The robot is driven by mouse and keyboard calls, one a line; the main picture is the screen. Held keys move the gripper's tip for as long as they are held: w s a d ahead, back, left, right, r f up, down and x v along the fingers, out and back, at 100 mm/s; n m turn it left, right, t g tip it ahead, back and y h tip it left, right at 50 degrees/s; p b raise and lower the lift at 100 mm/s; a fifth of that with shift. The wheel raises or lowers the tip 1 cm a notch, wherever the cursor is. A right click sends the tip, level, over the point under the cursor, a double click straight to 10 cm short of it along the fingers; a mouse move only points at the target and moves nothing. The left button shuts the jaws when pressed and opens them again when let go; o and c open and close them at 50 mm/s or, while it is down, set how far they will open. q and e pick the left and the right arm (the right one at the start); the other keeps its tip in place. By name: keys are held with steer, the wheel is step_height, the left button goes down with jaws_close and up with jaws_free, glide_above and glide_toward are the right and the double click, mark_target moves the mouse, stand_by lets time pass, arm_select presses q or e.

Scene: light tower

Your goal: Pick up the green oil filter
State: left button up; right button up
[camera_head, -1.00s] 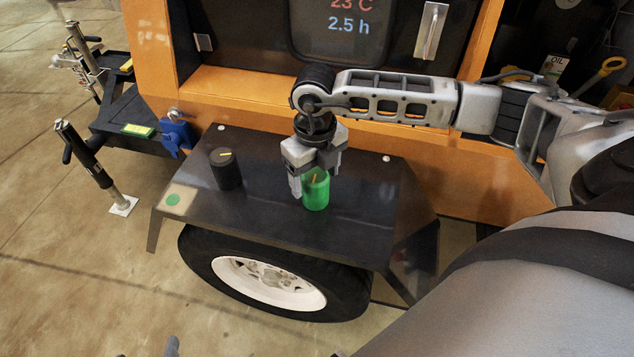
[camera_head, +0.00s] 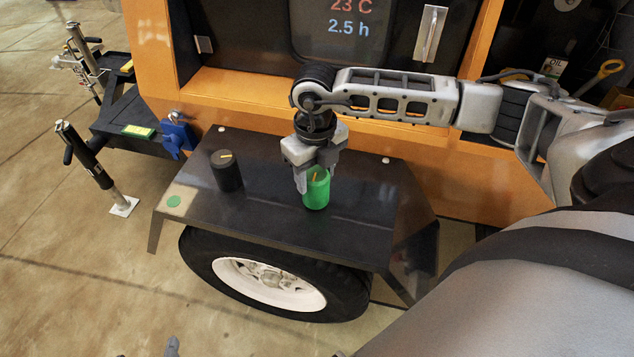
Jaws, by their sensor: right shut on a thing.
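The green oil filter (camera_head: 316,192) is a short green cylinder with a yellow mark. It stands upright on, or just over, the black fender (camera_head: 265,222); I cannot tell if it touches. My right gripper (camera_head: 315,178) points down over it and is shut on it, its fingers hiding the filter's upper sides. My left gripper is not clearly seen; only a small grey piece shows at the bottom edge.
A black cylinder (camera_head: 227,170) with a yellow mark stands left on the fender. A tan patch with a green dot (camera_head: 174,201) lies at the fender's left corner. The orange body (camera_head: 420,135) rises behind. The tyre (camera_head: 345,292) is below.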

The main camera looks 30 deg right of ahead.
steer(key=shift+r+p, duration=1.95)
steer(key=shift+r, duration=1.15)
